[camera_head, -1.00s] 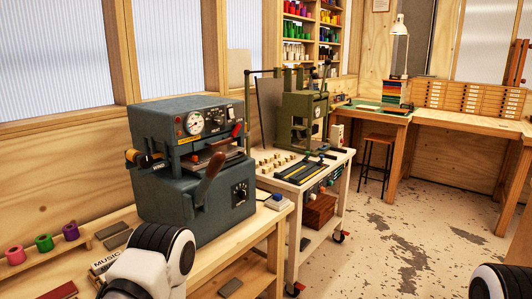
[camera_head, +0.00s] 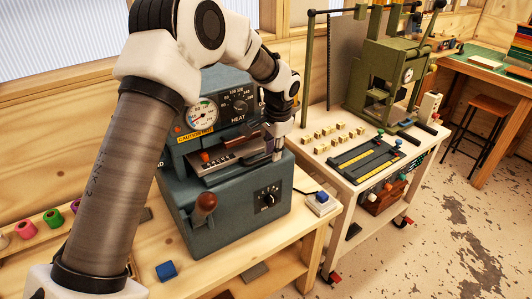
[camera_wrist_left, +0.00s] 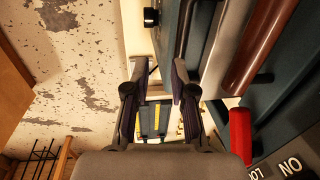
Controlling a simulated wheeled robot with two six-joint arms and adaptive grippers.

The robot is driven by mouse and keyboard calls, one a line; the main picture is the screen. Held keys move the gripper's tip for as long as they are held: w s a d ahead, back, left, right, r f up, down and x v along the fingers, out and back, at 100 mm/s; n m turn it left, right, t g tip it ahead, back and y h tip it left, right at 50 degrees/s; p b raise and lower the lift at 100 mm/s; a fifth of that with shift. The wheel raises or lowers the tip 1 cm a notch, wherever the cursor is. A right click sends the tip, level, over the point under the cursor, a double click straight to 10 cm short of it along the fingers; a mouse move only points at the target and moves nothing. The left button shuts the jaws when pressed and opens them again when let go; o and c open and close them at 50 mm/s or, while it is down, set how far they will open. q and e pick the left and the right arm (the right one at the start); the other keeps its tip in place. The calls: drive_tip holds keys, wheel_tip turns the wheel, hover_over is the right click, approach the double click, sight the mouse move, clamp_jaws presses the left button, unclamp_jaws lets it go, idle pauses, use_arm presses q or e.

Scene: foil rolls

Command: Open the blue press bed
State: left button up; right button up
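The blue press (camera_head: 225,215) stands on the wooden bench, partly hidden behind my left arm. Its bed (camera_head: 230,160) shows as a flat grey plate in the gap between the upper housing and the base, with an orange-red knob (camera_head: 205,157) on it. A brown-knobbed lever (camera_head: 205,203) sticks out from the front of the base. My left gripper (camera_head: 277,156) points down at the right end of the bed. In the left wrist view its two fingers (camera_wrist_left: 158,90) stand apart, with nothing clearly between them; a red handle (camera_wrist_left: 240,132) lies to their right. Whether they touch the press is unclear.
A white cart (camera_head: 345,185) with small brass-coloured blocks and a green press (camera_head: 385,75) stands to the right. A small blue block (camera_head: 166,271) and a switch box (camera_head: 320,202) lie on the bench. Coloured foil rolls (camera_head: 27,229) are at the left.

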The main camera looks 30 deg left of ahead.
sight(264, 157)
use_arm(q)
wheel_tip(264, 157, up, 5)
drive_tip(key=s+a, duration=0.1)
drive_tip(key=a, duration=0.1)
drive_tip(key=f, duration=0.2)
drive_tip(key=w+f+p, duration=0.1)
drive_tip(key=f, duration=0.1)
drive_tip(key=a+f+p, duration=0.1)
drive_tip(key=f, duration=0.1)
drive_tip(key=shift+w+f, duration=0.3)
drive_tip(key=shift+f, duration=0.1)
drive_tip(key=shift+s+f, duration=0.1)
drive_tip(key=shift+f, duration=0.25)
drive_tip(key=shift+s, duration=0.35)
drive_tip(key=shift+w+f, duration=0.15)
clamp_jaws()
use_arm(e)
drive_tip(key=shift+s+r, duration=0.15)
drive_tip(key=shift+r, duration=0.45)
drive_tip(key=shift+s+r, duration=0.15)
drive_tip(key=shift+r, duration=0.4)
